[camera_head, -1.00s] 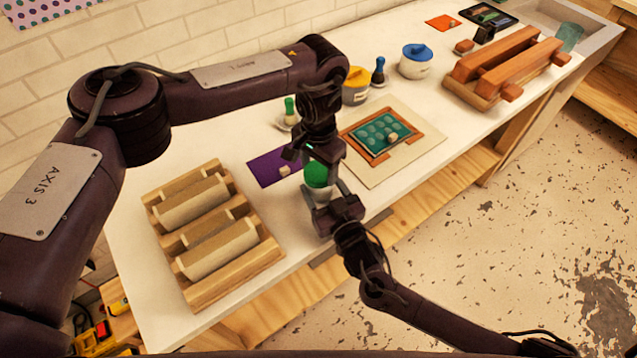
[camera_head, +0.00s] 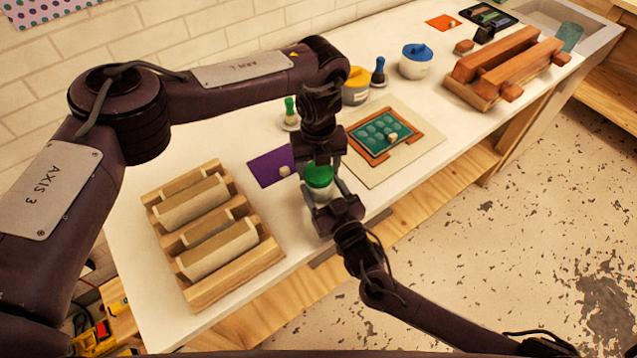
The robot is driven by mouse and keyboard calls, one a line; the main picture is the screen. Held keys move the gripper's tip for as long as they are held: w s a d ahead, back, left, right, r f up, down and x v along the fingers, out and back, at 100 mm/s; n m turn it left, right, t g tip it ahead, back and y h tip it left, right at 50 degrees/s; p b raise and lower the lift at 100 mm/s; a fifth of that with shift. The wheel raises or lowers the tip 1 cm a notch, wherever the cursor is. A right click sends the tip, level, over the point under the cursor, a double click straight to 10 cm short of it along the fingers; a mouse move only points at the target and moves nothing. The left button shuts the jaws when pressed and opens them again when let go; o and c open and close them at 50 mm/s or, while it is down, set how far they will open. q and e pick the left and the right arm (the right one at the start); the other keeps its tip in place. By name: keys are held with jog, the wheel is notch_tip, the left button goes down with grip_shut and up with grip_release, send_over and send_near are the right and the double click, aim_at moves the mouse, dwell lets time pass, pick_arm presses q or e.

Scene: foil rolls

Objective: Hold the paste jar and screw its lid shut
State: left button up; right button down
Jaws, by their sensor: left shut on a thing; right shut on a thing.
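The paste jar (camera_head: 320,194) stands near the front edge of the white counter, mostly hidden by my grippers. Its green lid (camera_head: 318,177) sits on top of the jar, under my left gripper. My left gripper (camera_head: 319,165) points down from above and is shut on the green lid. My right gripper (camera_head: 323,191) reaches in from the front and is shut on the jar body below the lid. The thread and any gap between lid and jar are too small to see.
A wooden rack (camera_head: 215,240) with pale rolls stands left of the jar. A framed green plate (camera_head: 384,136) lies to the right on a beige board. A yellow-lidded jar (camera_head: 356,86), a blue-lidded jar (camera_head: 416,62) and a wooden press (camera_head: 500,65) stand farther back.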

pick_arm(q)
jog(key=m, duration=0.4)
jog(key=shift+m, duration=0.4)
jog(key=m, duration=0.5)
jog(key=shift+m, duration=0.3)
jog(key=o, duration=1.1)
jog(key=shift+r, duration=2.25)
jog(key=shift+c, duration=0.4)
